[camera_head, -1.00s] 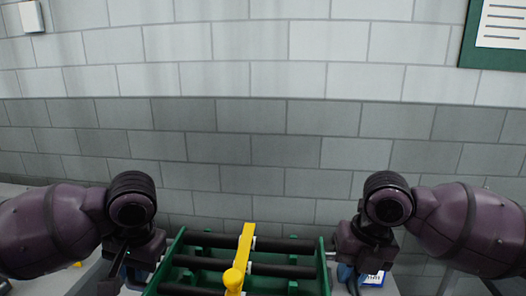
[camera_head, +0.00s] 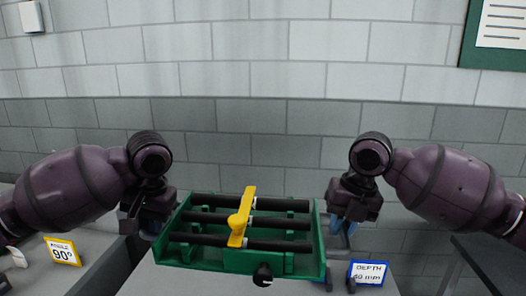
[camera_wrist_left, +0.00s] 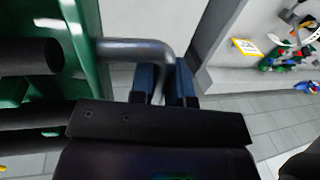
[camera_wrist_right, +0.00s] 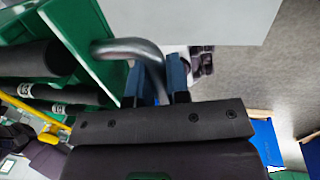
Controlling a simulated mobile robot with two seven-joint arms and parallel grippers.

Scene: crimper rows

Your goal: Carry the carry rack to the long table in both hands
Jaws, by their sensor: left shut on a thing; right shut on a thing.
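The carry rack (camera_head: 292,262) is a green open frame with black rollers across it and a yellow bar (camera_head: 242,216) on top. It is in the middle of the head view, in front of the grey block wall. My left gripper (camera_head: 150,226) is at its left side, shut on a grey bent side handle (camera_wrist_left: 140,48). My right gripper (camera_head: 346,214) is at its right side, shut on the matching handle (camera_wrist_right: 132,47). Both wrist views show blue fingers around a handle beside the green wall. The rack looks roughly level. Whether it touches anything below is hidden.
A grey surface (camera_head: 190,284) lies below the rack. A yellow-edged "90°" sign (camera_head: 62,250) stands on a grey top at the left; a blue-edged "DEPTH" sign (camera_head: 368,272) is right of the rack. Another dark surface (camera_head: 490,262) is at the far right. Coloured small items (camera_wrist_left: 292,55) show in the left wrist view.

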